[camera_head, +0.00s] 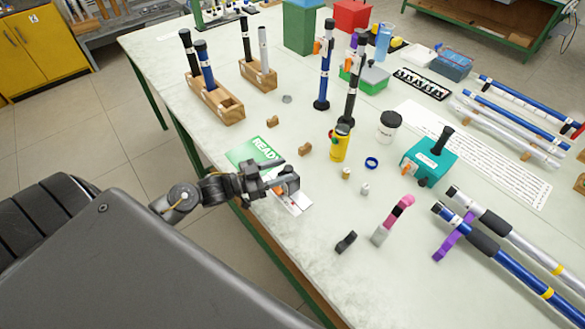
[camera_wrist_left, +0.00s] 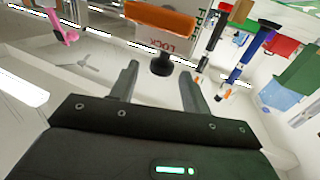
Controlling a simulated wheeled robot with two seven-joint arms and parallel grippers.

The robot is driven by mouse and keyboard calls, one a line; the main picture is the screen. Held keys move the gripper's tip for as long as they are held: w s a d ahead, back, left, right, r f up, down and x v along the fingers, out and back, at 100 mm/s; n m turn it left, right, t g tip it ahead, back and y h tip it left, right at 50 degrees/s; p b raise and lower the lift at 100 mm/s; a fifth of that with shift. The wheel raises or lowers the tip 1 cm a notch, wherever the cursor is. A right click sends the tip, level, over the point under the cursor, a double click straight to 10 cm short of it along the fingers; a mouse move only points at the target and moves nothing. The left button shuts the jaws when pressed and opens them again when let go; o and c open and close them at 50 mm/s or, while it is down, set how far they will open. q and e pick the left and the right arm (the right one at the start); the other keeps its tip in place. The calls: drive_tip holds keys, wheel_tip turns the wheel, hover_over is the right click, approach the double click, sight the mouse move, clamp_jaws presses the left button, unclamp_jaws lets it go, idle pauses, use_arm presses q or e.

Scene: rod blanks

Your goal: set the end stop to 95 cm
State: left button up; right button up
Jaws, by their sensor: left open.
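A teal block (camera_head: 430,160) with a black upright handle and an orange tab stands at the right of the head view, beside a long white printed strip (camera_head: 520,178). It looks like the end stop, but its setting cannot be read. My left gripper (camera_head: 288,184) is open over a white card (camera_head: 301,204) near the table's front edge. In the left wrist view an orange bar (camera_wrist_left: 160,20) with a black knob (camera_wrist_left: 162,64) lies just beyond my open left fingers (camera_wrist_left: 158,86). Beside it are the words LOCK and FREE. Nothing is between the fingers. My right gripper is out of view.
A green READY card (camera_head: 256,152), a yellow canister (camera_head: 340,143) and a pink and grey piece (camera_head: 393,220) are nearby. Long blue and silver tubes (camera_head: 500,258) lie at the right. Wooden racks (camera_head: 216,104) hold upright rods at the back left.

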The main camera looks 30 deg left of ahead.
use_arm(q)
drive_tip(key=shift+b+v, duration=0.5)
drive_tip(key=shift+v, duration=2.4)
